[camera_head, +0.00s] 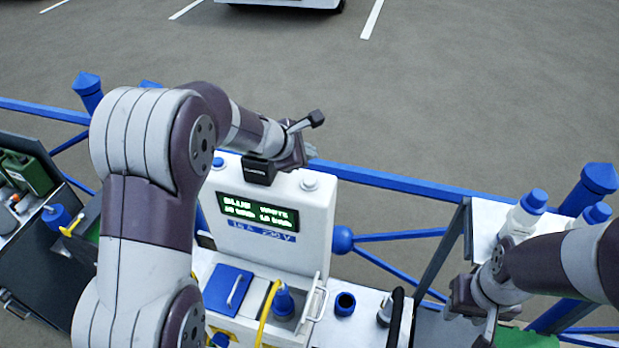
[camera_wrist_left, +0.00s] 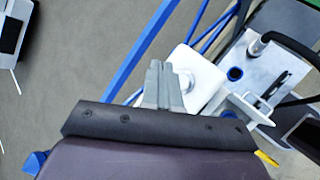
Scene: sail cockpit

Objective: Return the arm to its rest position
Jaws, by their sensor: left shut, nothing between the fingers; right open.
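My left arm rises through the left of the head view, bent over the white power post. Its gripper (camera_head: 312,122) is above the top of the post, near the blue rail. In the left wrist view its fingers (camera_wrist_left: 162,85) are together with nothing between them. My right arm comes in from the right edge.
The white power post (camera_head: 262,190) has a lit display, a blue flap (camera_head: 228,290) and a blue plug (camera_head: 284,302) with a yellow cable. A blue railing (camera_head: 410,185) runs behind. White bottles with blue caps (camera_head: 522,213) stand near my right arm.

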